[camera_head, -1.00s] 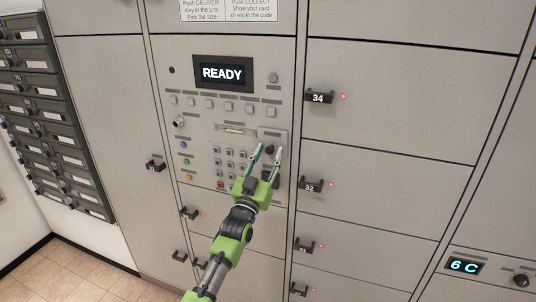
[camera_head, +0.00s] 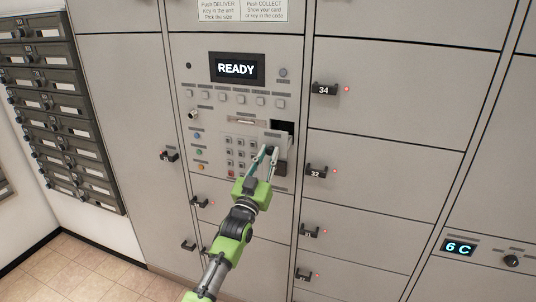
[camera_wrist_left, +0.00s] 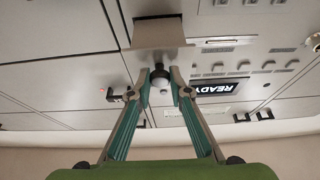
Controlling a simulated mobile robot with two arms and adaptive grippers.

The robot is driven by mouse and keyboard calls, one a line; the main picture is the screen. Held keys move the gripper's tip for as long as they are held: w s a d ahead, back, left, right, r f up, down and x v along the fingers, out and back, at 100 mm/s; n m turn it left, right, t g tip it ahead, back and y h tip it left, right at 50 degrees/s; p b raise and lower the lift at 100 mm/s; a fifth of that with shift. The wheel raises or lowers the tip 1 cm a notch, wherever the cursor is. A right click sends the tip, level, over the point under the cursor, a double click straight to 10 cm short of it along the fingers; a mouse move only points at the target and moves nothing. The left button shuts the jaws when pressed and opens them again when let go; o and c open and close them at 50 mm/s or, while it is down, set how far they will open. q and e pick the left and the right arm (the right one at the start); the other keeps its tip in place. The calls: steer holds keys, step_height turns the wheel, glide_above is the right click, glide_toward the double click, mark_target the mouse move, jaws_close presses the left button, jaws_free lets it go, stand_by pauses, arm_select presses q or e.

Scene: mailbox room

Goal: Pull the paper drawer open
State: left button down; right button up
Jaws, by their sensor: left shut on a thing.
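The paper drawer (camera_head: 271,137) is a small grey drawer in the control panel, right of the keypad. It stands out from the panel, and a dark opening (camera_head: 283,127) shows behind it. My left gripper (camera_head: 269,151) is at the drawer's front. In the left wrist view, the drawer (camera_wrist_left: 158,34) hangs at the top of the inverted picture. Its round knob (camera_wrist_left: 158,76) sits between the fingertips of my left gripper (camera_wrist_left: 159,78), which is shut on it. My right gripper is not in view.
The panel has a READY screen (camera_head: 237,68) above and a keypad (camera_head: 238,152) left of the drawer. Locker doors with protruding handles, such as 34 (camera_head: 323,89) and 32 (camera_head: 316,171), stand close to the right. Dark mailboxes (camera_head: 60,105) line the left wall.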

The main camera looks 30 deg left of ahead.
arm_select(q)
steer(key=shift+w+a, duration=0.25)
steer(key=shift+w, duration=0.6)
steer(key=c, duration=1.9)
jaws_free()
steer(key=shift+w+f, duration=0.2)
steer(key=shift+w, duration=0.05)
steer(key=shift+s+r, duration=0.2)
steer(key=shift+s, duration=0.2)
steer(key=shift+s+d+f, duration=0.1)
steer(key=shift+s+f, duration=0.05)
steer(key=v, duration=1.1)
steer(key=shift+s+d, duration=0.1)
steer(key=shift+s, duration=0.2)
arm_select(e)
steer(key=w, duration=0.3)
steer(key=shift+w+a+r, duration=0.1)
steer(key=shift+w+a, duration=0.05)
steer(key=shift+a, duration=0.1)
arm_select(q)
steer(key=shift+f, duration=0.1)
